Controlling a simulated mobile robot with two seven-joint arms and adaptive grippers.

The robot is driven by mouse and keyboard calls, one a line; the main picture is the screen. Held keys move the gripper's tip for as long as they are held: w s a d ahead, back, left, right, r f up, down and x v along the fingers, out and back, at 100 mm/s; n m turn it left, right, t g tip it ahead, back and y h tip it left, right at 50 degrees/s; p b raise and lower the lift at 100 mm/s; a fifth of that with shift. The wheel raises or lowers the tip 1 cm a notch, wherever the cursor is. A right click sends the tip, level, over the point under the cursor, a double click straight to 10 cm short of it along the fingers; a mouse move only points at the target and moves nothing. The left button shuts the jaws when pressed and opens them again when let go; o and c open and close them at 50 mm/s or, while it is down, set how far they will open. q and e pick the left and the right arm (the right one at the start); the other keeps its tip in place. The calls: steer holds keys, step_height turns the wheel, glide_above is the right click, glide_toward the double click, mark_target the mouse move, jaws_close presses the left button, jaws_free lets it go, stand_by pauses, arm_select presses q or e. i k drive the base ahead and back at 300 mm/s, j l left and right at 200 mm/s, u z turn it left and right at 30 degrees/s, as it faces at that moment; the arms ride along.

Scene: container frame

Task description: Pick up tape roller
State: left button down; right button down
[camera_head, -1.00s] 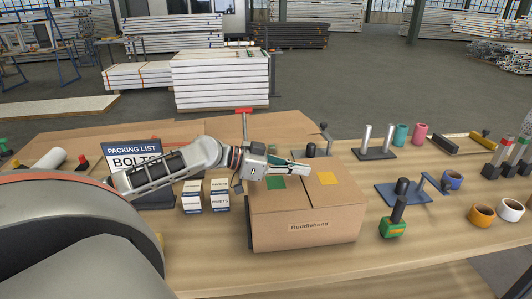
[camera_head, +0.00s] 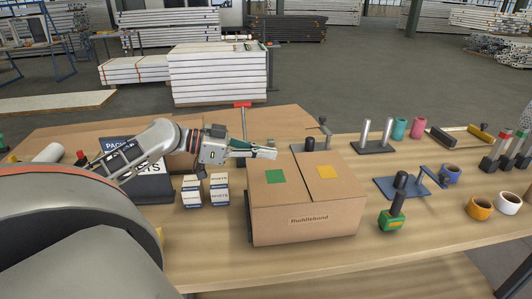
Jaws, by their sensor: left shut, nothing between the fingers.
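My left gripper (camera_head: 268,153) is shut and empty. It points right, above the back left edge of the closed cardboard box (camera_head: 305,222), near the green patch on its top. I cannot tell for sure which object is the tape roller. A dark base with a small upright handle (camera_head: 312,146) stands behind the box. My right gripper is not in view.
Orange (camera_head: 480,208) and white (camera_head: 508,201) rolls sit at the right. Teal (camera_head: 399,128) and pink (camera_head: 418,127) rolls stand behind. Small white boxes (camera_head: 219,190) stand left of the cardboard box. A red-topped post (camera_head: 243,105) rises behind my gripper. The front right tabletop is clear.

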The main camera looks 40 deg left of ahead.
mark_target(393, 218)
steer(key=k+l, duration=0.75)
steer(key=l, duration=0.2)
